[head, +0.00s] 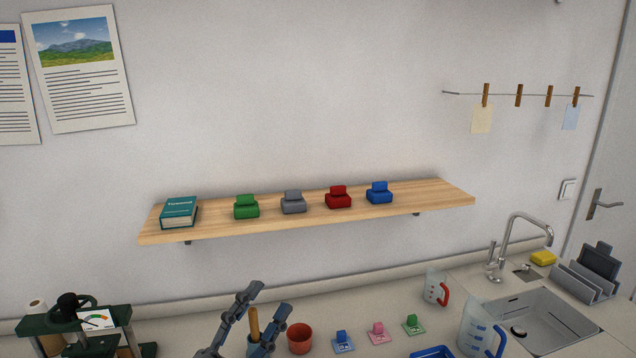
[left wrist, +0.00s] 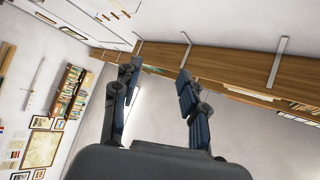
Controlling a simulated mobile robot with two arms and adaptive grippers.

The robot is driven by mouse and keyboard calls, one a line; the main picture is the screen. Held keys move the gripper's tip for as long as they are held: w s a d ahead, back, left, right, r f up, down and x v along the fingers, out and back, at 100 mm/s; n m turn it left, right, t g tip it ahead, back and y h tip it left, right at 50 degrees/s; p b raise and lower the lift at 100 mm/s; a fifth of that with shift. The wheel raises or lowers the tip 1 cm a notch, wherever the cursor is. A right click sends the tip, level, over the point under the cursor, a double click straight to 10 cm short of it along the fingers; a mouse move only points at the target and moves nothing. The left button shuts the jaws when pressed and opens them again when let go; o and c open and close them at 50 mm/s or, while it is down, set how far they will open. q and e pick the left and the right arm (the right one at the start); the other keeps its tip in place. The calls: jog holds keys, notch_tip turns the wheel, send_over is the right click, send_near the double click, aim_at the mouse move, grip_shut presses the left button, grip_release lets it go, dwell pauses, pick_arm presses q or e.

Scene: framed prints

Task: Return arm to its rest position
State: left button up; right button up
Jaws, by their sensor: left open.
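My left gripper (head: 270,298) shows at the bottom of the head view, left of centre, with its dark blue fingers pointing up. The fingers are spread apart and nothing is between them in the left wrist view (left wrist: 157,72). In the head view it is over the counter, in front of a wooden handle (head: 254,322) and left of a terracotta pot (head: 300,338). Most of my left arm is below the frame. My right gripper is not in view.
A wooden shelf (head: 310,210) on the wall holds a teal book (head: 179,212) and several small coloured boxes. A dark green stand (head: 75,318) is at lower left. Measuring jugs (head: 436,286) and a sink (head: 545,318) are at right. The wall above the shelf is clear.

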pick_arm(q)
jog(key=w+a+f+n+y, duration=0.2)
jog(key=a+f+n+y, duration=0.6)
jog(key=n+y, duration=0.25)
jog(key=s+a+f+n+g+y, duration=0.1)
jog(key=s+a+f+g, duration=0.1)
jog(key=f, duration=0.4)
jog(key=s+a+f+n+g+y, duration=0.1)
jog(key=s+a+f+n+g, duration=0.1)
jog(key=s+f+g, duration=0.2)
jog(key=s+a+f+n+g+y, duration=0.2)
jog(key=s+f+g, duration=0.2)
jog(key=f, duration=0.5)
jog(key=shift+s+a+f, duration=0.1)
jog(key=shift+s+f, duration=0.3)
jog(key=shift+s, duration=0.45)
jog(key=s+d+f+g+h, duration=0.2)
jog(key=s+f+g, duration=0.45)
jog(key=s, duration=0.65)
notch_tip(320, 180, down, 28)
jog(key=s, duration=0.2)
jog(key=s+a+f+g, duration=0.2)
jog(key=s+a+f, duration=0.1)
jog(key=s+f, duration=1.1)
jog(key=shift+s+a+y, duration=0.2)
jog(key=shift+s+y, duration=0.15)
jog(key=shift+s, duration=0.5)
